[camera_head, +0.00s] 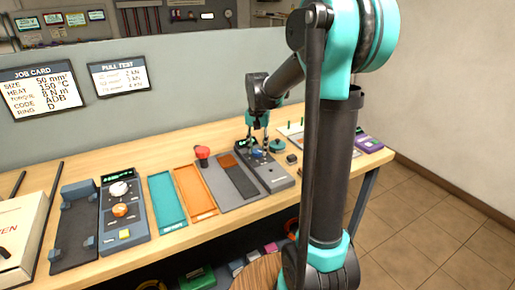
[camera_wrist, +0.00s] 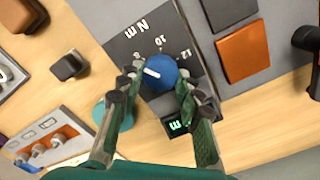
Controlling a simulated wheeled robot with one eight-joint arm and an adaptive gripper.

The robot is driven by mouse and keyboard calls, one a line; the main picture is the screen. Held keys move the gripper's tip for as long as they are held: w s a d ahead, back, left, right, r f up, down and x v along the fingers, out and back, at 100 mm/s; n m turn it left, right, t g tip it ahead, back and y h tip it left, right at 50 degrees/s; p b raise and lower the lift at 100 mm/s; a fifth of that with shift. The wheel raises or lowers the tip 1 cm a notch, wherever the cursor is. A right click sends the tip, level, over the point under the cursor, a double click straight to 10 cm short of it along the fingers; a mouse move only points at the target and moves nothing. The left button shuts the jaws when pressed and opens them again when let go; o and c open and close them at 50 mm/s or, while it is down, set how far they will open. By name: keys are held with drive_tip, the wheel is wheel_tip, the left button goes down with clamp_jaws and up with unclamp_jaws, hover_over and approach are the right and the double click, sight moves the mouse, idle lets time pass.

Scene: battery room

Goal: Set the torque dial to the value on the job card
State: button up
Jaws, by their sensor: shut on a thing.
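The job card (camera_head: 40,90) on the grey partition at the left reads torque 8 N m. The torque dial is a round blue knob (camera_wrist: 161,74) with a white pointer line, on a dark plate marked N m in the wrist view. Its pointer points left in that view, on the low side of the printed 10 and 12; the exact value is unclear. My gripper (camera_wrist: 160,92) is shut on the blue knob, one finger on each side. In the head view my gripper (camera_head: 258,148) reaches down to the grey dial unit (camera_head: 278,180). A small green display (camera_wrist: 178,124) lies beside the knob; I cannot read it surely.
Left of the dial unit are a red button (camera_head: 202,152), an orange tray (camera_head: 194,192), a teal tray (camera_head: 166,200) and a blue control box (camera_head: 124,210). A teal round thing (camera_head: 277,145) stands close to my gripper. A purple box (camera_head: 369,144) is at the right end.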

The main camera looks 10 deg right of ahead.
sight(258, 150)
idle(0.4)
drive_tip(key=o, duration=1.2)
drive_tip(key=shift+c, duration=0.2)
wheel_tip(258, 150, up, 12)
